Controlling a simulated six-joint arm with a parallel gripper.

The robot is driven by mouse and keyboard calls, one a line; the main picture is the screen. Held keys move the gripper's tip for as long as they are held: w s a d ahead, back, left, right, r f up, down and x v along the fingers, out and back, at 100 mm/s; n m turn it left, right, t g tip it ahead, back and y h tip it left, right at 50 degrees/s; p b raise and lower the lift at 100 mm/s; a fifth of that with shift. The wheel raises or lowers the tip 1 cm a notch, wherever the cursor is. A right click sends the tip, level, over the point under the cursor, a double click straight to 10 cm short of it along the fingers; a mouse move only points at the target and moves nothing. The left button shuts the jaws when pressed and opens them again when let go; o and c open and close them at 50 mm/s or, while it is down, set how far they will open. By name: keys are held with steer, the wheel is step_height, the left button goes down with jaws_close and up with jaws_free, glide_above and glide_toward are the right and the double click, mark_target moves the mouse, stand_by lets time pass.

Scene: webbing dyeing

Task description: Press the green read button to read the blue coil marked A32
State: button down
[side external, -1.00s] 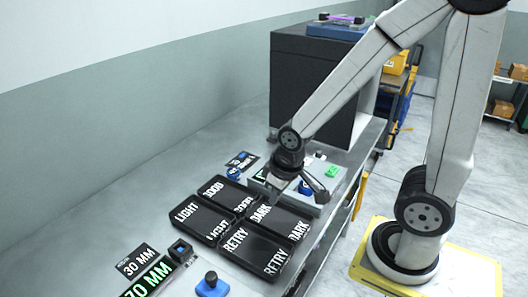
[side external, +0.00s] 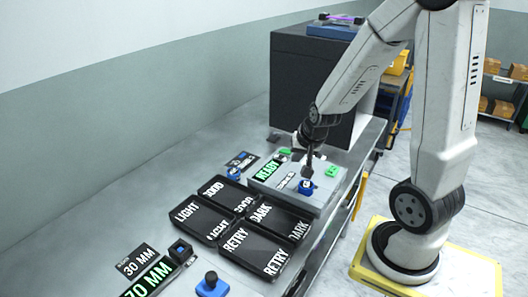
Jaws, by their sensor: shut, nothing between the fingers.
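A grey reader box (side external: 322,204) stands on the bench with a lit green display (side external: 266,171) that seems to read READY. A blue coil (side external: 306,187) sits on the box; its marking is too small to read. A green button (side external: 331,171) is on the box's right part. My gripper (side external: 308,172) is shut and empty, pointing down over the box, just behind the blue coil and left of the green button. I cannot tell whether its tips touch anything. A second blue coil (side external: 235,173) stands left of the box, its marking also unreadable.
Black trays marked LIGHT (side external: 187,211), GOOD (side external: 213,188), DARK (side external: 263,211) and RETRY (side external: 236,240) lie in front of the reader. A large dark cabinet (side external: 310,90) stands behind. A blue-based knob (side external: 211,285) and 30 MM and 70 MM signs are at the front.

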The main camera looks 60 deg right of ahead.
mark_target(331, 168)
steer(key=s+d+m+h, duration=0.3)
steer(key=s+d+m, duration=0.2)
steer(key=d, duration=0.9)
steer(key=shift+s+d+r+m+h, duration=0.3)
steer(key=shift+s+m+h, duration=0.1)
steer(key=shift+m, duration=1.5)
steer(key=shift+a+f, duration=0.1)
steer(key=shift+f, duration=0.1)
steer(key=shift+f, duration=4.2)
steer(key=shift+f, duration=0.2)
steer(key=shift+f, duration=0.25)
steer(key=shift+f, duration=0.45)
steer(key=shift+r, duration=0.9)
